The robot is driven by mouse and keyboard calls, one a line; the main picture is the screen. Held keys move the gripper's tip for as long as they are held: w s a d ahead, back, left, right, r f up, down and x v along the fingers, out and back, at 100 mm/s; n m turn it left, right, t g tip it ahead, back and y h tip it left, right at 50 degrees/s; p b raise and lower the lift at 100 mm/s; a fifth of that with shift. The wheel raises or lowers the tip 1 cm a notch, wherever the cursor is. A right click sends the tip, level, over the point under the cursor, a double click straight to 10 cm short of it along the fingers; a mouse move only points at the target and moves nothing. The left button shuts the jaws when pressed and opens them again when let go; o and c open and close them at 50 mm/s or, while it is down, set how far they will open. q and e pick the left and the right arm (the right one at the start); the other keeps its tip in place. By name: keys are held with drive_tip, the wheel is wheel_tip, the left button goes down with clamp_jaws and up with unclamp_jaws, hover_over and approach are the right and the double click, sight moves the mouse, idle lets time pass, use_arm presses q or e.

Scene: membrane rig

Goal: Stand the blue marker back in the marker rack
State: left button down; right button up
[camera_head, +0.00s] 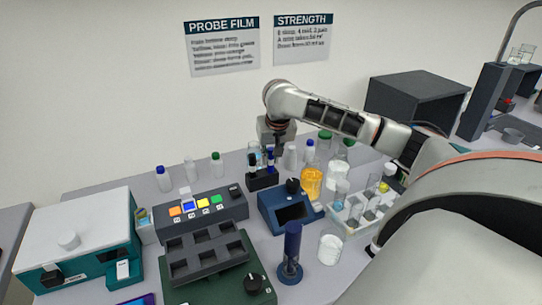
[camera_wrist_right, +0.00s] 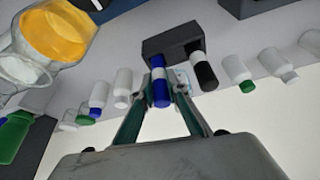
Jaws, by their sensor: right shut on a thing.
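The blue marker (camera_wrist_right: 160,88) stands roughly upright between the fingers of my right gripper (camera_wrist_right: 163,94), which is shut on it. In the head view the blue marker (camera_head: 270,160) shows just below my right gripper (camera_head: 275,145), above the right part of the dark marker rack (camera_head: 262,182). In the wrist view its far end meets the rack (camera_wrist_right: 180,42); I cannot tell how deep it sits in a slot. A black marker (camera_wrist_right: 204,74) with a white band stands in the rack beside it. My left gripper is not in view.
An orange-filled beaker (camera_head: 311,180) and a blue device (camera_head: 287,208) are close to the rack's right and front. A panel with coloured buttons (camera_head: 200,212) is to its left. Small capped bottles (camera_head: 216,160) stand behind. A blue upright tool (camera_head: 291,250) stands in front.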

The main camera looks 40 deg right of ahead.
drive_tip(key=shift+f, duration=0.35)
idle(0.4)
drive_tip(key=o, duration=0.9)
drive_tip(key=v, duration=1.2)
